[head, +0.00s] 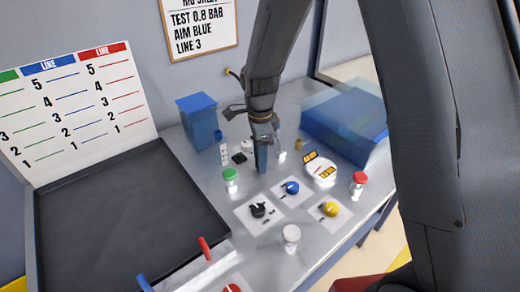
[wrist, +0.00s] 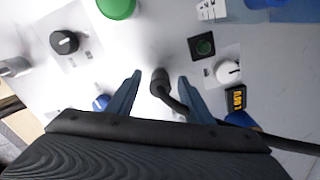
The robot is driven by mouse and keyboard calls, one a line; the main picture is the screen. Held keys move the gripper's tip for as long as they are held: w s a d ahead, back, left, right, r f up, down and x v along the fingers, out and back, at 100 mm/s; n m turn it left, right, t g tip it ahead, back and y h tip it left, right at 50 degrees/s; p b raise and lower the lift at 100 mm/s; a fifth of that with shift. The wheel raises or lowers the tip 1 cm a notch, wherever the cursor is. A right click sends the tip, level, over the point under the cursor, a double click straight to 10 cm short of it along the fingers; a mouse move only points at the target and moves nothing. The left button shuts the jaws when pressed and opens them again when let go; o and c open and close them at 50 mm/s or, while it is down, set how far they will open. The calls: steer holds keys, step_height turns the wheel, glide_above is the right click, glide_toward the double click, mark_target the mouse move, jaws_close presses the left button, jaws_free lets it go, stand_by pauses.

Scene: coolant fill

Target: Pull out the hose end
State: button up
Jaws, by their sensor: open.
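My gripper (wrist: 160,76) is open and points down at the grey panel. In the wrist view its two blue fingers stand on either side of a black hose end (wrist: 159,84), with visible gaps. The black hose (wrist: 295,146) bends away from that end, passes behind the right finger and comes out at the lower right. I cannot tell what the hose end sits in. In the head view my gripper (head: 262,160) is low over the middle of the panel, and the hose end cannot be made out there.
A blue box (head: 197,119) stands behind left, a black tray (head: 125,215) lies left.

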steer(key=c, duration=1)
steer(key=shift+o, duration=1.2)
steer(key=shift+c, duration=0.9)
steer(key=shift+r+p, duration=0.4)
steer(key=shift+r, duration=0.05)
steer(key=shift+r+p, duration=1.75)
steer(key=shift+r, duration=0.55)
